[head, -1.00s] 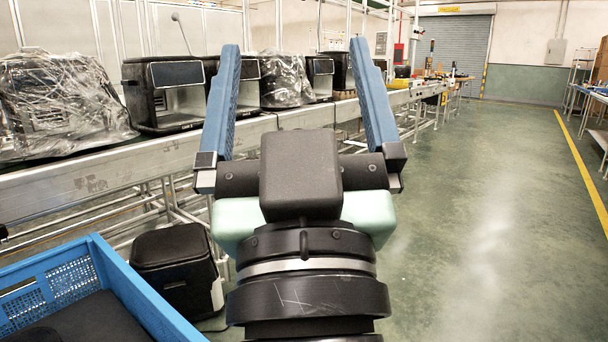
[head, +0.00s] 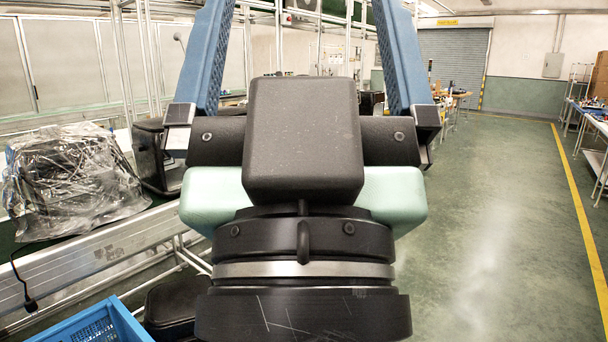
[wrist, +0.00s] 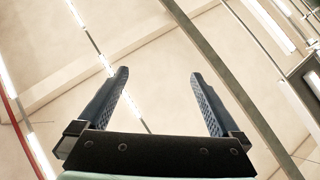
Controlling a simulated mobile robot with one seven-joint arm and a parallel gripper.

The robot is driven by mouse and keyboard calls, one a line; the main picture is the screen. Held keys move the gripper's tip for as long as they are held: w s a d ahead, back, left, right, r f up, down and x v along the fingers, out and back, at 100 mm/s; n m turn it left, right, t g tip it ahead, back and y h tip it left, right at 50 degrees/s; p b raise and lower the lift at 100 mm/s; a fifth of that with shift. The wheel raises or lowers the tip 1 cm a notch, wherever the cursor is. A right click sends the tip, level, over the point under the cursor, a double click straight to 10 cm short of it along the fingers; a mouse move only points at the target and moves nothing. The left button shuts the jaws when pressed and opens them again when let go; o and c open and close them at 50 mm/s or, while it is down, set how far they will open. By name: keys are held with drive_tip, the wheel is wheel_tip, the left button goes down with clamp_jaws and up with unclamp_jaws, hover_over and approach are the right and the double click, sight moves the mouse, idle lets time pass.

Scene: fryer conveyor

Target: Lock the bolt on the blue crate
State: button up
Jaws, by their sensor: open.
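The blue crate (head: 95,322) shows only as a corner at the bottom left of the head view, with perforated side walls. Its bolt is not visible in either view. My gripper (head: 300,15) is raised in front of the head camera with its blue fingers spread wide, the tips cut off by the top edge. It is open and empty, well above and to the right of the crate. In the wrist view my gripper (wrist: 160,78) is open and points up at the ceiling, with nothing between the fingers.
A conveyor (head: 100,245) runs along the left. A plastic-wrapped fryer (head: 70,180) and a black fryer (head: 155,155) stand on it. A dark unit (head: 172,305) sits low beside the crate. Open green floor (head: 500,210) lies at right, with benches beyond a yellow line.

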wheel_tip(320, 180, up, 9)
drive_tip(key=p, duration=0.6)
drive_tip(key=shift+p, duration=0.3)
